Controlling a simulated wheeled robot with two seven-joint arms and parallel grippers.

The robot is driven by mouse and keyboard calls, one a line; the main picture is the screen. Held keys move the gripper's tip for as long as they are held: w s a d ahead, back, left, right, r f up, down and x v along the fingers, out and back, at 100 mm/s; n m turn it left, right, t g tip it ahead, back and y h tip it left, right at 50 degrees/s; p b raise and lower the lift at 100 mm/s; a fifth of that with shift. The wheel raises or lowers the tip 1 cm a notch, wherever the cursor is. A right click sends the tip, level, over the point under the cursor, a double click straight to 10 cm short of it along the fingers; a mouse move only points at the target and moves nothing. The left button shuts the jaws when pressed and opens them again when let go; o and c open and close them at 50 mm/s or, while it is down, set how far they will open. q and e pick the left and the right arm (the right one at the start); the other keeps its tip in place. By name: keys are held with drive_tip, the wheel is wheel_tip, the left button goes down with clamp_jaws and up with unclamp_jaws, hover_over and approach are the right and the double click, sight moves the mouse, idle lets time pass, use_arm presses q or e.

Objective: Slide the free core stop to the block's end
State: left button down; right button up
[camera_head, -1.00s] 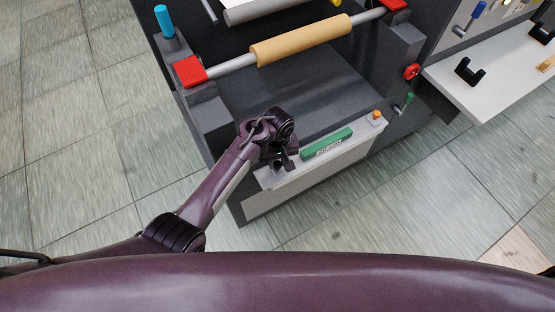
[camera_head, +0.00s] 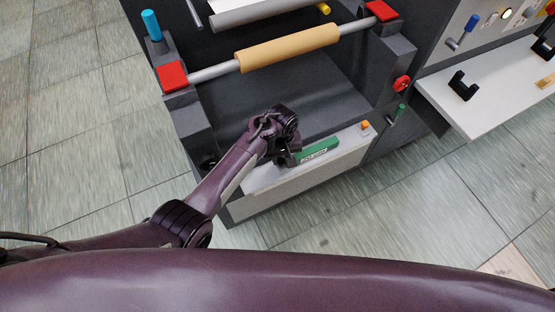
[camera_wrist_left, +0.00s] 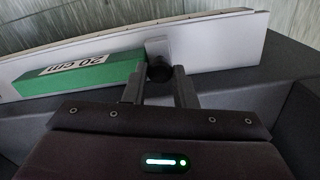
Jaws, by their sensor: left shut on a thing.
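The free core stop is a small grey piece (camera_wrist_left: 158,47) with a dark round knob (camera_wrist_left: 160,72). It stands on the pale rail in the left wrist view, right at the end of the green block (camera_wrist_left: 85,75), which is labelled "20 cm". The two look touching or nearly so. My left gripper (camera_wrist_left: 159,88) is shut on the knob. In the head view my left gripper (camera_head: 288,158) is at the left end of the green block (camera_head: 320,149) and hides most of the stop. My right gripper is not in view.
The pale rail (camera_head: 262,182) runs along the machine's front edge, with an orange-topped piece (camera_head: 365,127) near its right end. A tan roll (camera_head: 288,47) on a shaft lies behind, between red caps. A white side table (camera_head: 480,105) stands at the right.

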sight(281, 160)
use_arm(q)
drive_tip(key=c, duration=1.6)
unclamp_jaws()
drive_tip(key=o, duration=0.4)
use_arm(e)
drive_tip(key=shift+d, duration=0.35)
use_arm(q)
wheel_tip(281, 160, up, 7)
drive_tip(key=shift+f+p, duration=0.2)
drive_tip(key=shift+p, duration=0.15)
drive_tip(key=shift+r, duration=0.55)
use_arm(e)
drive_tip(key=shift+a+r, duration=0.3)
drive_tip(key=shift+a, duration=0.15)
